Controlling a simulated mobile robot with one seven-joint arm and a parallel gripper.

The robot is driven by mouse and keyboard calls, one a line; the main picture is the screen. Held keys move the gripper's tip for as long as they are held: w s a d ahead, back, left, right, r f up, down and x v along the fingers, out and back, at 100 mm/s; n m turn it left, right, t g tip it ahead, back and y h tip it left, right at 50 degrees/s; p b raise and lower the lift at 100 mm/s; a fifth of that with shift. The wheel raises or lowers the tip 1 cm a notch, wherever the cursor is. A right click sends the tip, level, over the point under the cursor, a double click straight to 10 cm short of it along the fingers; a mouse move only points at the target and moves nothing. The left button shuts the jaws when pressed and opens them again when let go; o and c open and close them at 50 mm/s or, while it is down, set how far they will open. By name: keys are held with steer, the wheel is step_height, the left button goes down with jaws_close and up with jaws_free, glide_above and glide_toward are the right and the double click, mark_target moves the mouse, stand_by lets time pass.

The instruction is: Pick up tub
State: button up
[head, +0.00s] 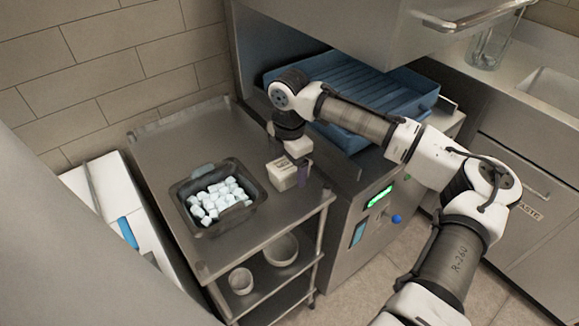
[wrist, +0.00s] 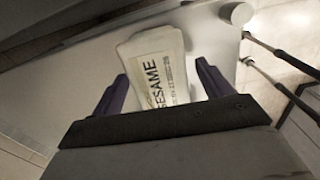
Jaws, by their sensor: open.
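A small cream tub (head: 283,172) stands on the top shelf of the metal cart, near its right edge. In the wrist view my gripper (wrist: 162,82) is open, with a purple finger on each side of the tub. I see a gap on the tub's right; contact on either side is hard to tell. The tub's lower part is hidden behind the gripper body.
A black bin (head: 178,212) of pale blue-white cubes sits left of the tub on the cart (head: 165,150). Two white bowls, one (head: 281,249) larger, stand on lower shelves. A blue rack (head: 370,85) sits in the machine behind. The cart's back is clear.

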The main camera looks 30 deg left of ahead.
steer(key=shift+f, duration=0.65)
steer(key=c, duration=1.3)
